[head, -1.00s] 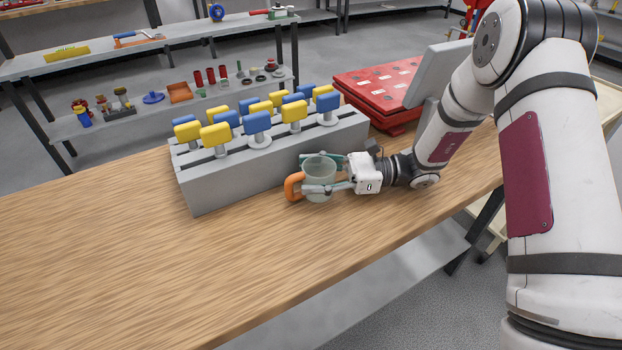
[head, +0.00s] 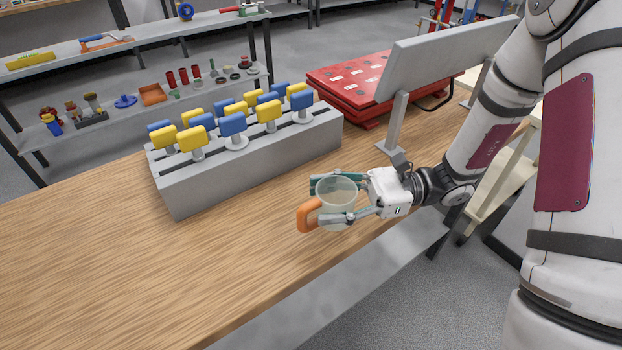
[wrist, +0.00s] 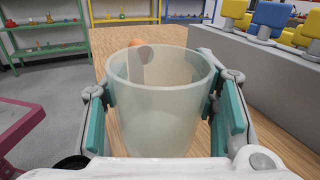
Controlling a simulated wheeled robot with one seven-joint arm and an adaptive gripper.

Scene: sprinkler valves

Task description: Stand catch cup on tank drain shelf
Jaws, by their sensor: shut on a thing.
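The catch cup (head: 338,198) is a translucent, pale green cup with an orange handle (head: 309,214) on its left side. My gripper (head: 336,201) is shut on it, one finger on each side of the wall. The cup is upright, over the front part of the wooden bench. I cannot tell for sure how high it is above the bench top. In the wrist view the cup (wrist: 158,100) fills the middle between the teal finger pads, with its handle on the far side, and it looks empty. I cannot pick out a tank drain shelf in these views.
A grey rack (head: 250,165) with blue and yellow valve handles stands on the bench behind the cup. Red plates (head: 350,85) and a grey panel on a stand (head: 440,62) are to the back right. The bench's left part (head: 90,260) is clear. Shelving (head: 140,60) stands behind.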

